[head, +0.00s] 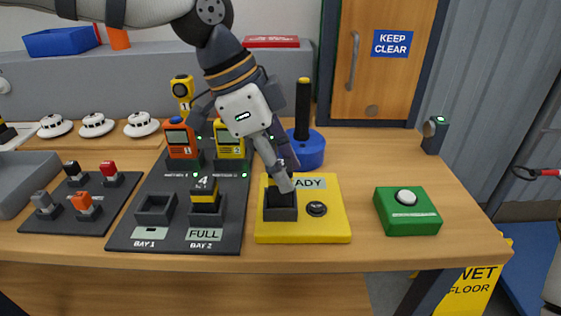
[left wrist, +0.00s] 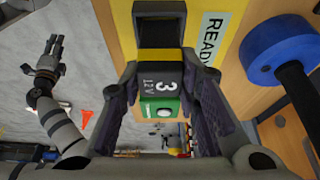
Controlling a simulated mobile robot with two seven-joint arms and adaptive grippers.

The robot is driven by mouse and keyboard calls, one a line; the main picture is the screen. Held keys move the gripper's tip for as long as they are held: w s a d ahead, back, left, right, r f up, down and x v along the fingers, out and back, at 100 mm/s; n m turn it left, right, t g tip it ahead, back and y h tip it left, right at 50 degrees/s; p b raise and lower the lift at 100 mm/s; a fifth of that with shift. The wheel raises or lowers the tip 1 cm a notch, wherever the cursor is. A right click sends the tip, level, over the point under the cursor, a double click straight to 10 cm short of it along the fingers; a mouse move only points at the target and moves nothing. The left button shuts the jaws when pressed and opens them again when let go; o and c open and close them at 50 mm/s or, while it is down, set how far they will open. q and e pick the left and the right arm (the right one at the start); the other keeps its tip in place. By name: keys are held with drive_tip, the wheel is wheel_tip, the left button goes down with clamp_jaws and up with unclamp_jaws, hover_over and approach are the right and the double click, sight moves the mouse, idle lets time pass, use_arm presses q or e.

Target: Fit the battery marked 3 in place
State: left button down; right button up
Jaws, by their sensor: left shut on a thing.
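The battery marked 3 (left wrist: 168,82), black with a yellow band, is between the fingers of my left gripper (left wrist: 165,95) in the left wrist view. In the head view my left gripper (head: 280,178) points down over the black socket (head: 281,212) on the yellow READY plate (head: 330,231), and it hides most of the battery. The socket also shows beyond the battery in the left wrist view (left wrist: 166,14). I cannot tell how far the battery is in it. My right gripper (left wrist: 50,62) hangs at the left of the left wrist view, its opening unclear.
Left of the plate, a dark charger has an empty BAY 1 (head: 155,205) and a battery marked 4 (head: 204,194) in BAY 2. A blue round base with a black post (head: 304,150) stands close behind. A green button box (head: 407,216) stands right, with clear table between.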

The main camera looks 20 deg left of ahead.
use_arm(q)
drive_tip(key=shift+f, duration=1.05)
idle(0.4)
drive_tip(key=c, duration=0.8)
unclamp_jaws()
drive_tip(key=shift+r, duration=3.5)
